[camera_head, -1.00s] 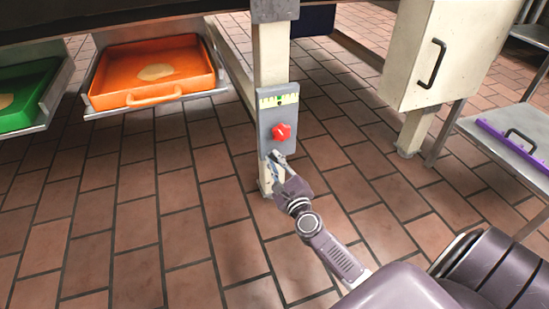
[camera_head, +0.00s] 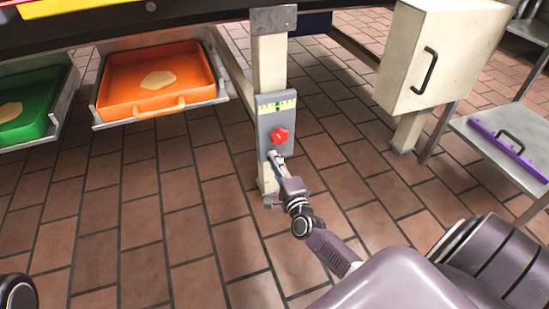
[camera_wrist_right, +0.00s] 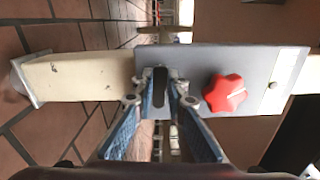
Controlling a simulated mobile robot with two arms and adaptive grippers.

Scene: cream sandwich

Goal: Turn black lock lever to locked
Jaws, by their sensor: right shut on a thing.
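A grey panel (camera_head: 265,135) is fixed to a cream post. It carries a red knob (camera_head: 280,136), which also shows in the right wrist view (camera_wrist_right: 225,93). Below the knob, my right gripper (camera_head: 277,158) is at the lower part of the panel. In the right wrist view, my right gripper's fingertips (camera_wrist_right: 160,86) lie on either side of a narrow black lever (camera_wrist_right: 159,80) and are shut on it. The lever lies across the panel's long axis in that view. In the head view my gripper hides the lever. My left gripper is not in view.
A yellow scale (camera_head: 278,105) with a green mark tops the panel. An orange tray (camera_head: 120,107) and a green tray (camera_head: 38,128) hang at left. The tiled floor is clear.

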